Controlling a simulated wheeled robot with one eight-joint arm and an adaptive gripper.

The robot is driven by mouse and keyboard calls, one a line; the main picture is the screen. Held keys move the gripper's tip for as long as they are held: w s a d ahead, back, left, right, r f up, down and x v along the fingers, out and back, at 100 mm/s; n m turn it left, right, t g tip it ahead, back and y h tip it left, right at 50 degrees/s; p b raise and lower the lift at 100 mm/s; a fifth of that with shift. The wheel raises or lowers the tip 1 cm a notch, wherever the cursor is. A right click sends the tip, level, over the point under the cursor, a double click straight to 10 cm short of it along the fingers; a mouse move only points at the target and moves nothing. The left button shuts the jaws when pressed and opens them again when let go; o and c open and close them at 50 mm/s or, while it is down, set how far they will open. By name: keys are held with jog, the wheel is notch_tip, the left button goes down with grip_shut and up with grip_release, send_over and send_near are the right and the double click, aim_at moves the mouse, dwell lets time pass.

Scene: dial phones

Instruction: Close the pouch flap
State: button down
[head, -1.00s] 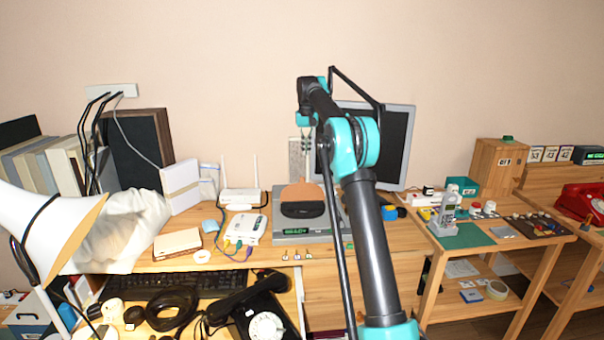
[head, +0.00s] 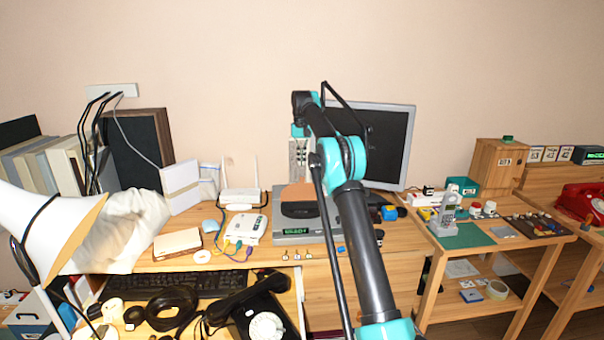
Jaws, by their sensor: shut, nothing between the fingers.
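The pouch (head: 300,209) is dark and rounded and lies on the grey device in the middle of the desk. Its tan-brown flap (head: 298,192) stands up at the back of the pouch, raised off the dark front. My gripper (head: 300,172) hangs from the end of my arm above and just behind the flap. It is small and partly merges with the pale strip behind it. It looks shut and empty. I cannot tell whether it touches the flap.
The grey device (head: 291,238) lies under the pouch. A monitor (head: 385,140) stands behind on the right. A white router (head: 240,196) and a white box with cables (head: 245,228) stand to the left. A black telephone (head: 262,318) sits at the front.

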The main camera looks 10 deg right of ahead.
jog(key=shift+s+f, duration=1.95)
jog(key=shift+f, duration=0.15)
jog(key=shift+s+a, duration=0.1)
jog(key=shift+s, duration=0.1)
